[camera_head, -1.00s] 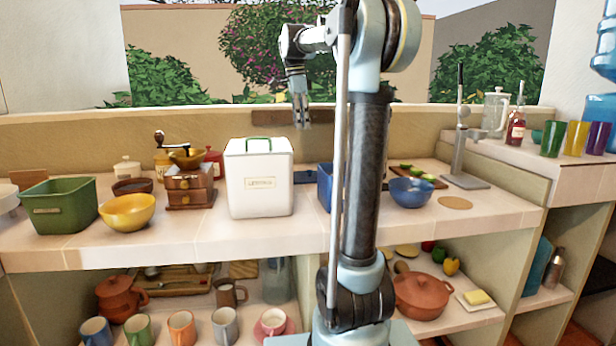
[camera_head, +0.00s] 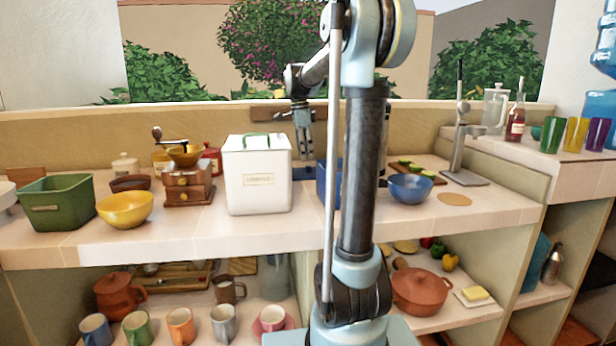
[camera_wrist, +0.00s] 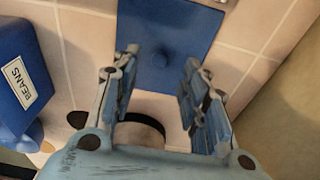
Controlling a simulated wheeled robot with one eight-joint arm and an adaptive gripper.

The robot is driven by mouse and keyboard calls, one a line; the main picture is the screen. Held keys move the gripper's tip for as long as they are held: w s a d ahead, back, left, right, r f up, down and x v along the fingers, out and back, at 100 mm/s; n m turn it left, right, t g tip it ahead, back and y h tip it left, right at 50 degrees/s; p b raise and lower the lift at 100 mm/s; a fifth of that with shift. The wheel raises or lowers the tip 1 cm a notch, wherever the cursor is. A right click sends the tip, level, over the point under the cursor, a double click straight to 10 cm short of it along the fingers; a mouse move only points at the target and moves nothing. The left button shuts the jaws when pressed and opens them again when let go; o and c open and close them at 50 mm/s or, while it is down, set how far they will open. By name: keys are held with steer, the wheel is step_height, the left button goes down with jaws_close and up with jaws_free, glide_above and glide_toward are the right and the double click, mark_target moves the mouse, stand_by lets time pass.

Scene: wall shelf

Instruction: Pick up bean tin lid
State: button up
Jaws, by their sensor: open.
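The bean tin lid (camera_wrist: 170,28) is a flat blue panel with a small round knob, against pale tiles in the wrist view. In the head view a small part of the blue lid (camera_head: 303,174) shows between the white bin and the blue tin. My gripper (camera_wrist: 161,63) is open and empty, its fingers on either side of the knob in the picture; I cannot tell how far off the lid is. In the head view my gripper (camera_head: 304,148) points down above the lid, behind the counter objects. The blue bean tin (camera_wrist: 18,75), labelled BEANS, is at the left.
The white bin (camera_head: 257,185) stands left of the blue tin (camera_head: 327,184), which my arm partly hides. A blue bowl (camera_head: 409,188) and a cutting board are to the right. The back wall (camera_wrist: 285,105) is close on the right in the wrist view.

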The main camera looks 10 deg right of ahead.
mark_target(308, 170)
steer(key=f, duration=0.2)
steer(key=d+f, duration=0.1)
steer(key=f, duration=0.1)
steer(key=shift+w+f, duration=0.1)
steer(key=shift+f, duration=0.3)
jaws_close()
